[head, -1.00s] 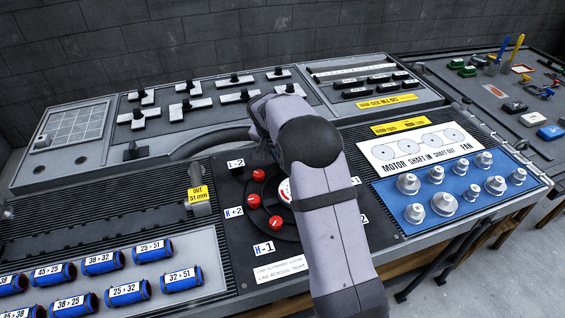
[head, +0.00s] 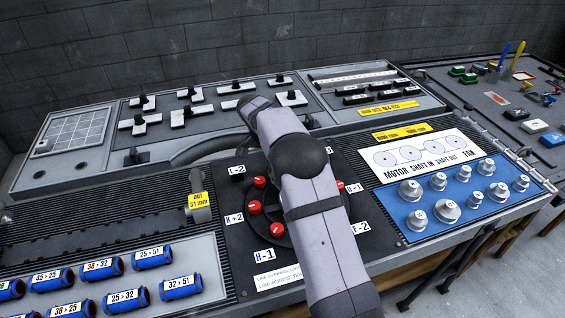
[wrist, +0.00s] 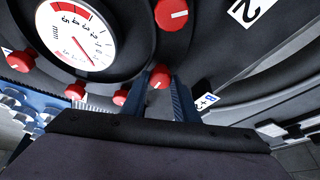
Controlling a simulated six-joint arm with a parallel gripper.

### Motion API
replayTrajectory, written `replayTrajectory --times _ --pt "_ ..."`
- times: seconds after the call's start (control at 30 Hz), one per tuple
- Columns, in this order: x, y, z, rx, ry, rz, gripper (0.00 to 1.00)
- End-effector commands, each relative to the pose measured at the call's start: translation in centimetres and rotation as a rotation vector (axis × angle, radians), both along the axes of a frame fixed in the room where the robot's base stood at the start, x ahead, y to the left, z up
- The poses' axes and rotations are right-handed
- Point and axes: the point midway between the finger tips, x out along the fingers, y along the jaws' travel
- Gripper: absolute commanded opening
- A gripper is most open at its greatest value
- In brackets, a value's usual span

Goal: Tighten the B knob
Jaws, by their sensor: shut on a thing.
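A round dark dial plate (head: 237,245) carries red knobs around its rim, with white letter labels beside it. A label (wrist: 208,100) beside this knob is too small and turned to read surely. My arm covers the gripper in the head view.
A white gauge (wrist: 75,35) sits inside the knob ring. Another red knob (wrist: 172,14) is close to my fingers. A blue panel (head: 460,205) with grey knobs lies to the right, and several blue cylinders (head: 100,265) to the left.

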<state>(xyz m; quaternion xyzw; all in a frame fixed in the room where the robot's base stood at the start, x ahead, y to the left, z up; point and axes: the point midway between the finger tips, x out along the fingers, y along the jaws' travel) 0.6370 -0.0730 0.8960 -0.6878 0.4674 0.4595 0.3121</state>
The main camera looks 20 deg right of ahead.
Motion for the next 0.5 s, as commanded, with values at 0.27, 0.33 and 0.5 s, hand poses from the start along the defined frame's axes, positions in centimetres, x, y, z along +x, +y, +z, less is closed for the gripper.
replayTrajectory --times 0.27,0.33,0.5 --pt "-0.06 0.06 -0.10 0.003 0.002 -0.001 0.45" --pt "-0.05 0.06 -0.08 0.002 0.002 0.000 0.45" --pt "-0.03 0.04 -0.02 0.001 0.000 0.000 0.45"
